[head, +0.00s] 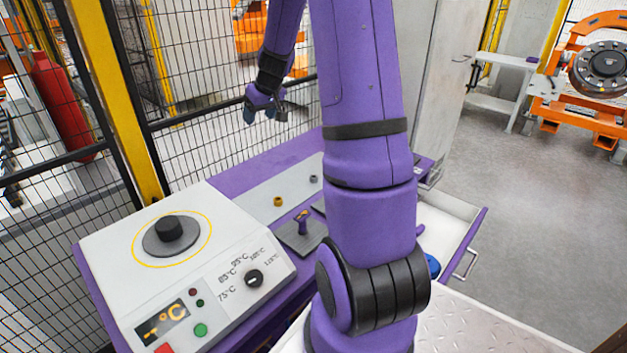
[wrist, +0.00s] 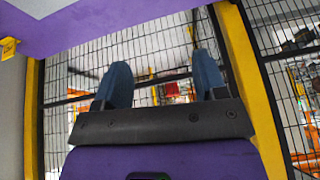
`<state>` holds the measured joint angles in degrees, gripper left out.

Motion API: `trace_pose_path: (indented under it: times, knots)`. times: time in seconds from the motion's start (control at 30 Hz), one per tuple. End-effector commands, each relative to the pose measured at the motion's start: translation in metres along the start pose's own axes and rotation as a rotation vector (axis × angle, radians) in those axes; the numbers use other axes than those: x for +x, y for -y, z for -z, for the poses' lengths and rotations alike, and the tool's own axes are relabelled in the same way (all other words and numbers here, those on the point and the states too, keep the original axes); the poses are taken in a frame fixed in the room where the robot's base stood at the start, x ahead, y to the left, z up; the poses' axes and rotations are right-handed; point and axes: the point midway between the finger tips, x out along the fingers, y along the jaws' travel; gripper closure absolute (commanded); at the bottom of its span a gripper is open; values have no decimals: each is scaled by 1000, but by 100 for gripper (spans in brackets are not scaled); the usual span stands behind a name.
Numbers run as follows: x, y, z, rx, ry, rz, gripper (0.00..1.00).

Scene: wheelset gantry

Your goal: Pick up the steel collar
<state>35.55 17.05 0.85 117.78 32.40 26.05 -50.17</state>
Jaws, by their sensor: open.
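A small grey ring-like part (head: 313,179), which looks like the steel collar, sits on the pale strip of the purple bench in the head view. A similar brass-coloured part (head: 278,201) sits to its left and nearer. My gripper (head: 264,115) is raised above the far side of the bench, in front of the mesh fence, and is apart from both parts. In the wrist view my gripper (wrist: 160,82) shows two blue fingers spread apart with nothing between them. The collar is not visible in the wrist view.
A white heater unit (head: 220,235) with a dial, display and buttons stands at the front left. A dark plate (head: 301,236) with a small upright purple-and-brass item lies near the parts. Mesh fence (head: 225,85) closes the back. An open drawer (head: 447,222) juts out right; floor beyond is clear.

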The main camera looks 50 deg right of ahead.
Motion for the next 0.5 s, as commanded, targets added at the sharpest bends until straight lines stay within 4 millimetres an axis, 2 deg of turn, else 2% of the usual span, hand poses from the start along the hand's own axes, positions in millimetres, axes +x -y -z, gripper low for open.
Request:
trace_pose_path:
  times: [0.03, 0.17, 0.3, 0.4, 0.5]
  knots:
    - [20, -25, -4, 24, 7, -10, 35]
    - [65, -82, -16, 63, 11, -43, 35]
    - [112, -144, -41, 104, 22, -83, 35]
    - [140, -180, -62, 130, 33, -109, 35]
    - [162, -208, -82, 150, 42, -130, 35]
